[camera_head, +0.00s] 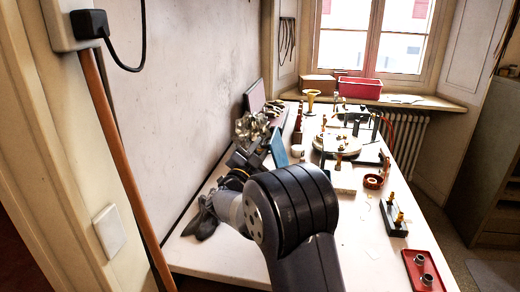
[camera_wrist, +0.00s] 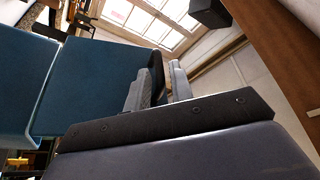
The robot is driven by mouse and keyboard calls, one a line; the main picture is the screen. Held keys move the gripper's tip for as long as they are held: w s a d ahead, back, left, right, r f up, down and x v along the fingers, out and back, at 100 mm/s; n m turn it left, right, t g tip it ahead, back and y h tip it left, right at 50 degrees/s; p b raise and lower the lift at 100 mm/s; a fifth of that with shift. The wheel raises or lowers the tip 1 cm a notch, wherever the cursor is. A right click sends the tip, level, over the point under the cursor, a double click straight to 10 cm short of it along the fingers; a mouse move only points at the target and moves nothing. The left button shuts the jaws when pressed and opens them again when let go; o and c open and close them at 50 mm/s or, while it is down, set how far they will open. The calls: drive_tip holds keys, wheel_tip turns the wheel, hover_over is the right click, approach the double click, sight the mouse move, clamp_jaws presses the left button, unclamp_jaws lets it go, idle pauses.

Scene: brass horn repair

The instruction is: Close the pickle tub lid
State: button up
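A blue panel (camera_head: 278,148), which looks like the raised lid of the pickle tub, stands tilted near the left side of the bench. The tub body is not clear in the head view, where my arm covers the area below. In the wrist view, large flat teal-blue faces (camera_wrist: 90,88) fill the left side, close to my gripper (camera_wrist: 160,88). The gripper's grey fingers are near each other and point toward the window side. In the head view, the dark gripper parts are just left of the blue panel.
The white bench (camera_head: 350,235) carries a round plate stand (camera_head: 338,147), a red tray (camera_head: 423,270) and a black block with brass pieces (camera_head: 393,214). Shiny brass parts (camera_head: 251,127) crowd the wall side. A red box (camera_head: 360,88) sits by the window. The front bench area is mostly clear.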

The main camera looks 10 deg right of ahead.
clamp_jaws()
drive_tip(key=shift+d+r, duration=0.1)
drive_tip(key=shift+r, duration=0.1)
